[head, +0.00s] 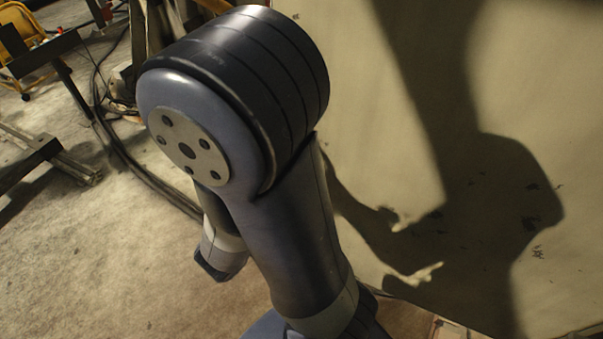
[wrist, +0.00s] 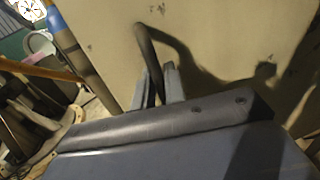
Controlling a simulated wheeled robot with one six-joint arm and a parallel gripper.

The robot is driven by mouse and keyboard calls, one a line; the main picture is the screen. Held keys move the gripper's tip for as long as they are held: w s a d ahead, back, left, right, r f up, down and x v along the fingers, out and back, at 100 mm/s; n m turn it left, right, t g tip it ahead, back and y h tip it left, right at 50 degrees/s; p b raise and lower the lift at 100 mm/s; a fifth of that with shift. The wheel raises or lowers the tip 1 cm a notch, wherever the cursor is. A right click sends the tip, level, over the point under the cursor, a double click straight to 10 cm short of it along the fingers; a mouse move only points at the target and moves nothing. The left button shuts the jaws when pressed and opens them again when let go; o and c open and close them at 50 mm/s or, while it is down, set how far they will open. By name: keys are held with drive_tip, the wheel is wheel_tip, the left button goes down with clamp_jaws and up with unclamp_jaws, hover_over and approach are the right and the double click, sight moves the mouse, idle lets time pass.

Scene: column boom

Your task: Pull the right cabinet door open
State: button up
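A beige cabinet panel (wrist: 222,35) fills much of the wrist view, and a beige panel (head: 370,70) stands on the right of the head view. I cannot tell whether it is ajar, as no door edge shows clearly. A dark curved bar handle (wrist: 146,45) stands out from the panel. My gripper (wrist: 159,80) has its two grey fingers close on either side of the handle's lower part and looks shut on it. The handle's lower end is hidden behind my gripper body. In the head view my arm hides the gripper and handle.
In the head view, a dark metal frame (head: 55,60), a yellow object (head: 14,35) and black cables (head: 125,150) lie at the left. Concrete floor (head: 90,260) is bare at lower left. A blue cylinder (wrist: 66,30) shows left in the wrist view.

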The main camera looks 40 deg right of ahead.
drive_tip(key=o, duration=0.3)
drive_tip(key=shift+a, duration=0.15)
drive_tip(key=b+v, duration=0.1)
drive_tip(key=v, duration=0.9)
drive_tip(key=shift+a, duration=0.25)
idle(0.5)
drive_tip(key=shift+p+x, duration=0.5)
drive_tip(key=shift+x, duration=4.9)
drive_tip(key=shift+s, duration=0.1)
drive_tip(key=shift+s+f, duration=0.1)
